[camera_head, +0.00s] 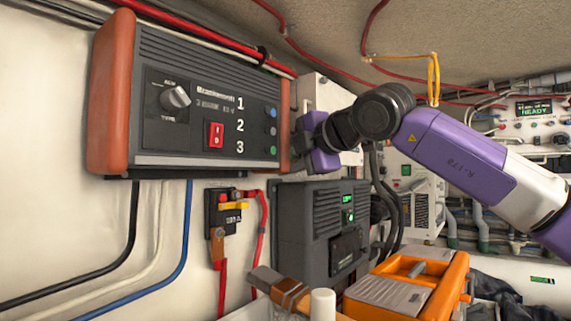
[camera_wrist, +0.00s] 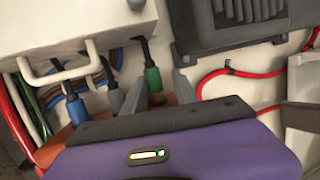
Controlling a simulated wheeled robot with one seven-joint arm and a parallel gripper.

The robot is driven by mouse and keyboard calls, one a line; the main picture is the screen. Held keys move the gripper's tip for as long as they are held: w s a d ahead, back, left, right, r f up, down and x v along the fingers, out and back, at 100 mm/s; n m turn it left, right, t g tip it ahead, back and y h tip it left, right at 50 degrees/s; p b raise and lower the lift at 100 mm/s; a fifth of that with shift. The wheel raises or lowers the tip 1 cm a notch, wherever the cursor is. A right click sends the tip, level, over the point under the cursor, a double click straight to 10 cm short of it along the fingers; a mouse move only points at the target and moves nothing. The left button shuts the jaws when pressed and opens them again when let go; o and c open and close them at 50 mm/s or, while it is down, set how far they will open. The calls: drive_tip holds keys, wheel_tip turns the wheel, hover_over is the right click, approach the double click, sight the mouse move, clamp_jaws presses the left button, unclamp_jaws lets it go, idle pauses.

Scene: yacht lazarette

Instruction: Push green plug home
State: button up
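The green plug (camera_wrist: 152,79) shows in the wrist view with a black cable leaving its top. Its lower end points at the orange end cap (camera_wrist: 185,98) of the charger; a dark part shows just below it. How deep it sits I cannot tell. My gripper (camera_wrist: 157,82) is open, with one finger on either side of the plug and gaps visible. A grey plug (camera_wrist: 115,99) and a blue plug (camera_wrist: 76,108) stand to the left. In the head view my gripper (camera_head: 297,148) is at the right end of the dark charger (camera_head: 190,60); the plugs are hidden there.
A white box (camera_wrist: 60,30) with a handle is close above the plugs in the wrist view. A dark finned unit (camera_wrist: 235,22) is at its upper right. In the head view a dark box (camera_head: 318,225) and an orange toolbox (camera_head: 450,285) are below my arm; a yellow loop (camera_head: 433,75) hangs near it.

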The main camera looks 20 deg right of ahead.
sight(290, 154)
drive_tip(key=shift+s+a+r+n+y+b, duration=0.1)
drive_tip(key=shift+s+r+n+y+b, duration=0.1)
drive_tip(key=shift+s+b, duration=0.6)
drive_tip(key=shift+s+a+r+n+y+b, duration=0.15)
drive_tip(key=shift+s+b, duration=0.25)
drive_tip(key=shift+s, duration=0.7)
drive_tip(key=s+d+b, duration=0.2)
drive_tip(key=s, duration=0.1)
drive_tip(key=shift+s+d+b, duration=0.2)
drive_tip(key=shift+d+b, duration=0.1)
drive_tip(key=shift+d, duration=0.25)
